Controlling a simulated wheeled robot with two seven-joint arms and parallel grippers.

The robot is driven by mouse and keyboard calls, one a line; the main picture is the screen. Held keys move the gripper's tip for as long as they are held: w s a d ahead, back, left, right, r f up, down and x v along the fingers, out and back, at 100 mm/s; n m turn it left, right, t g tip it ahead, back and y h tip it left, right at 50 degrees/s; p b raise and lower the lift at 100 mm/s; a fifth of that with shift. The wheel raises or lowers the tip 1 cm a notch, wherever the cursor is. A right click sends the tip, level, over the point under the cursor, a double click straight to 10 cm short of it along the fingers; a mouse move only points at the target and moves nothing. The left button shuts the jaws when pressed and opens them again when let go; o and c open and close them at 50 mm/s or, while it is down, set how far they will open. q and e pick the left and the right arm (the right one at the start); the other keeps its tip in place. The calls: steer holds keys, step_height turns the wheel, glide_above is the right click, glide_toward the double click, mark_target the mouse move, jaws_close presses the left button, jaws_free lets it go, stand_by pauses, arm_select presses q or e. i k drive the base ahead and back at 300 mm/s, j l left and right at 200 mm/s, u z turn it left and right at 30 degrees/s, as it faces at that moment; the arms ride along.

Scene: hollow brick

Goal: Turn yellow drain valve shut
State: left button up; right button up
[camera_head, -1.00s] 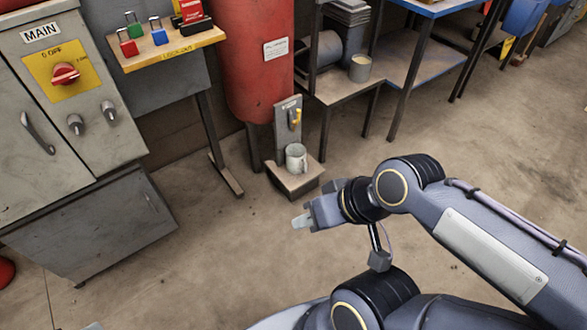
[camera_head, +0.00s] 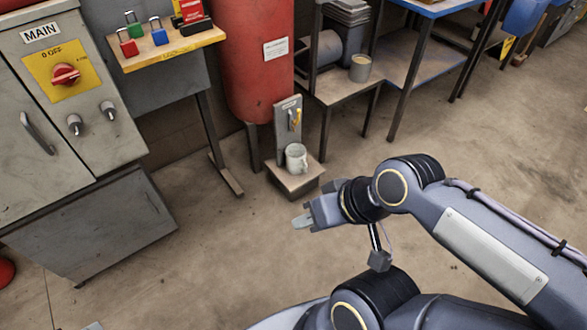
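The yellow drain valve handle (camera_head: 297,116) is small and stands roughly upright on a grey plate (camera_head: 287,136) below and beside the red tank (camera_head: 255,60). A light grey mug (camera_head: 296,157) stands on the low ledge under it. My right gripper (camera_head: 302,222) is below the mug in the picture, apart from the valve and the mug, and points left. Its fingers are seen edge-on, so I cannot tell whether they are open. My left gripper is not in view.
A grey MAIN cabinet (camera_head: 90,110) with a red knob stands at left. A small wooden-topped stand (camera_head: 170,48) carries padlocks. A low shelf (camera_head: 345,82) with a can (camera_head: 360,68) is right of the tank. The concrete floor (camera_head: 215,240) in front is clear.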

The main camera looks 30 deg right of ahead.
mark_target(298, 118)
steer(key=i+l+z, duration=0.35)
steer(key=i, duration=0.15)
steer(key=i+l+z, duration=0.2)
steer(key=i+z, duration=0.15)
steer(key=i, duration=0.15)
steer(key=i+z, duration=0.35)
steer(key=i, duration=0.2)
